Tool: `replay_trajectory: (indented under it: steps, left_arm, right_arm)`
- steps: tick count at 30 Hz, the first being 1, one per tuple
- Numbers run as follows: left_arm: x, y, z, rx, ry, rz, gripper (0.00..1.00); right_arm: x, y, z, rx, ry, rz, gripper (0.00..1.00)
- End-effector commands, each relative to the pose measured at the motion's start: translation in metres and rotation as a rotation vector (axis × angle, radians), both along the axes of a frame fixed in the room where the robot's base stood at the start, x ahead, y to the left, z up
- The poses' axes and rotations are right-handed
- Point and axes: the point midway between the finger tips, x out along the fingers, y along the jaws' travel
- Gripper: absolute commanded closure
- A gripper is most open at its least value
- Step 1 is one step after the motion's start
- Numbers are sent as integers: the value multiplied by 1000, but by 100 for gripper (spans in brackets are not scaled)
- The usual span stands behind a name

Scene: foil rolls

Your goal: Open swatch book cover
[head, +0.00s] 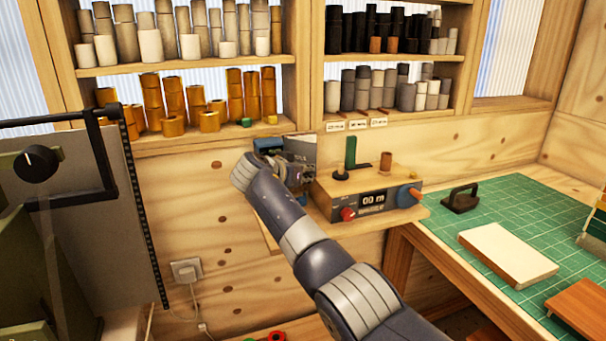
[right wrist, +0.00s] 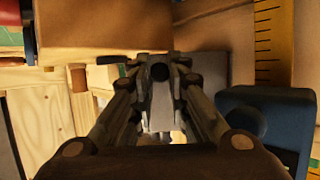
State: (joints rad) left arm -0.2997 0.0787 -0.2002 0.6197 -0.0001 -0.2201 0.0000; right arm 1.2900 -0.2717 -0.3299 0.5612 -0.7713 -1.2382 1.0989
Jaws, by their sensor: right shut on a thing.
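My right gripper (head: 290,172) is at the back wall, at the left end of a small wooden shelf, its arm coming in from the lower right. In the right wrist view its fingers (right wrist: 160,74) are closed in on a grey flat piece. A grey panel (head: 301,147), which looks like the swatch book cover, stands upright just behind the gripper. The gripper hides much of the book, so how far the cover is open cannot be told. My left gripper is not in view.
A counter device (head: 372,199) with red and blue knobs stands on the shelf just right of the gripper. A blue block (head: 267,145) is close on its left. Shelves of rolls are above. A green cutting mat (head: 510,200) lies at right.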

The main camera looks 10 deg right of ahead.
Motion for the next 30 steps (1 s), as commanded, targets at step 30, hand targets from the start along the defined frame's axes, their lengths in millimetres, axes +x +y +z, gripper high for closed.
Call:
replay_trajectory:
  steps: [30]
  left_arm:
    - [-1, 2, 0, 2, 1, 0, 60]
  right_arm:
    - [-23, 19, 14, 0, -6, 4, 63]
